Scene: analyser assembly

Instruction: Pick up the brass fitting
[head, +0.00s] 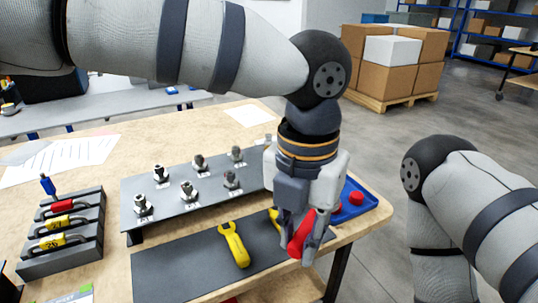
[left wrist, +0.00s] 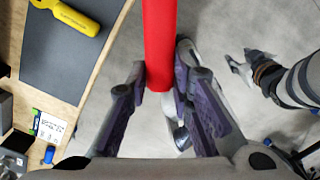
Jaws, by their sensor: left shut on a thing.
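My left gripper (head: 297,250) is shut on a red cylindrical thing (head: 301,234), above the table's right front corner. In the left wrist view the red thing (left wrist: 158,45) runs between the two fingers, and a greyish part shows below it. I cannot tell what the whole thing is. Several small metal fittings (head: 187,190) stand on a raised grey rack (head: 212,203), clear of my left gripper. They look silver-grey, and I cannot pick out a brass one. My right gripper (left wrist: 238,66) is small in the left wrist view, and its opening is unclear.
A yellow wrench (head: 233,245) lies on a dark mat (head: 180,270). A blue tray (head: 364,203) with red parts is at the table's right edge. A grey holder (head: 62,262) with coloured padlock-like pieces stands on the left. Open floor lies right of the table.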

